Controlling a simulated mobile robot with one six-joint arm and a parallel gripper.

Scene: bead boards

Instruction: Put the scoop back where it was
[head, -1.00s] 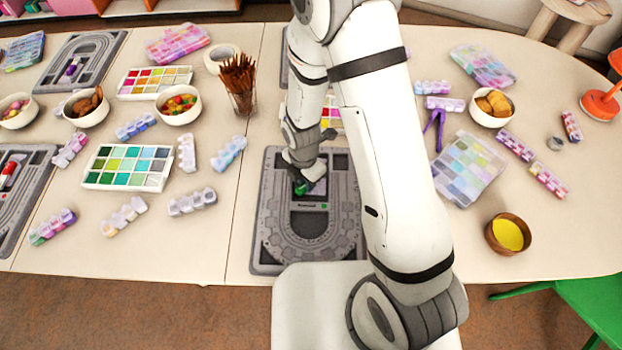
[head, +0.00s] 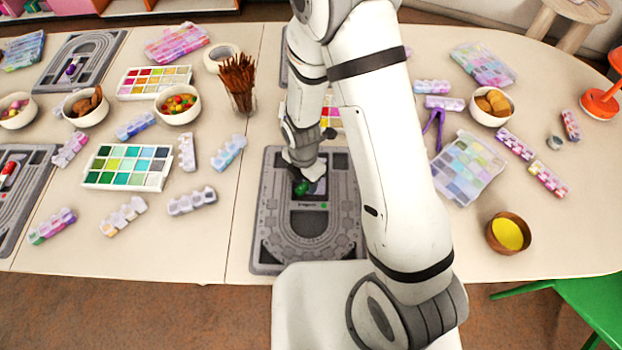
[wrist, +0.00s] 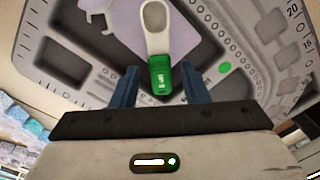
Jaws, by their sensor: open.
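The scoop (wrist: 160,72) has a green handle and a pale grey-white looped end. In the wrist view it lies with its handle toward my gripper, over the recess of a grey bead board (wrist: 85,20). In the head view its green part (head: 301,188) shows just below my gripper (head: 307,178). My gripper's blue fingers (wrist: 159,72) are open, one on each side of the handle, with a visible gap on both sides. A lilac patch (wrist: 117,30) lies in the recess beside the scoop. I cannot tell whether the scoop touches the recess floor.
The grey board (head: 270,245) lies near the table's front edge. A cup of brown sticks (head: 240,98) stands to its upper left. A clear bead case (head: 467,170) and a wooden bowl of yellow (head: 508,233) are to the right. The table left of the board is partly clear.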

